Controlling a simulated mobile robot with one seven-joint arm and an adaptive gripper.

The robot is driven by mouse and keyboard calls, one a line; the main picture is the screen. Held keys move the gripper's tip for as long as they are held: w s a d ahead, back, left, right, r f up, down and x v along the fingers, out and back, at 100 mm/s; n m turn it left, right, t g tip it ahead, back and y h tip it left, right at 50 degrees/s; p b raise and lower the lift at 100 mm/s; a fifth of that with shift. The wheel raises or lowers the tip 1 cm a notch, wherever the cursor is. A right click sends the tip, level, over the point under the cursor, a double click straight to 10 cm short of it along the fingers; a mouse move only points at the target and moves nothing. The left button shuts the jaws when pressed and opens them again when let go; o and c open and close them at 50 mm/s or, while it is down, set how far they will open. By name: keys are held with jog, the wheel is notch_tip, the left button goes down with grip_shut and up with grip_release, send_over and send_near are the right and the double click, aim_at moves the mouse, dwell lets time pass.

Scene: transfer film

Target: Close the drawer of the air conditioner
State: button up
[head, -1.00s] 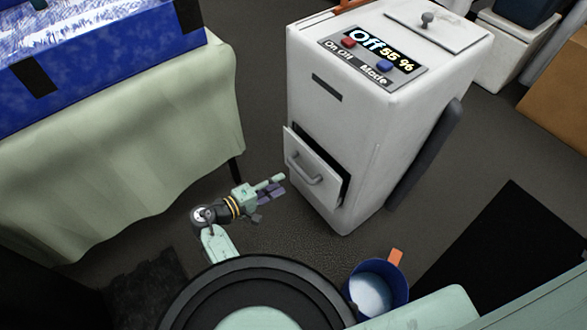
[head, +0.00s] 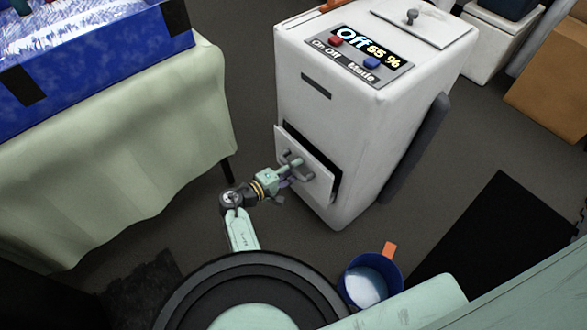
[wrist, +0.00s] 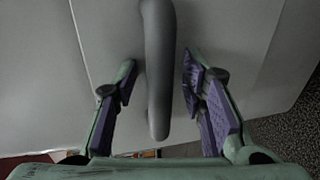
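The air conditioner (head: 345,110) is a white box with a display reading Off and 55 %. Its drawer (head: 316,158) stands open near the bottom front, with a dark gap along the top and right side. The drawer front also fills most of the wrist view (wrist: 225,40). My gripper (head: 300,166) is at the drawer front, by the grey handle. In the wrist view the handle (wrist: 158,75) lies between the two purple-padded fingers, with gaps on both sides. The gripper (wrist: 160,85) is open around the handle. In the head view my gripper hides part of the handle.
A table with a pale green cloth (head: 130,140) stands at the left with a blue box (head: 90,50) on it. A blue bucket (head: 385,262) is on the floor at the front. A dark mat (head: 490,240) and a cardboard box (head: 550,90) are at the right.

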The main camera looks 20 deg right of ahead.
grip_shut()
dwell(0.7)
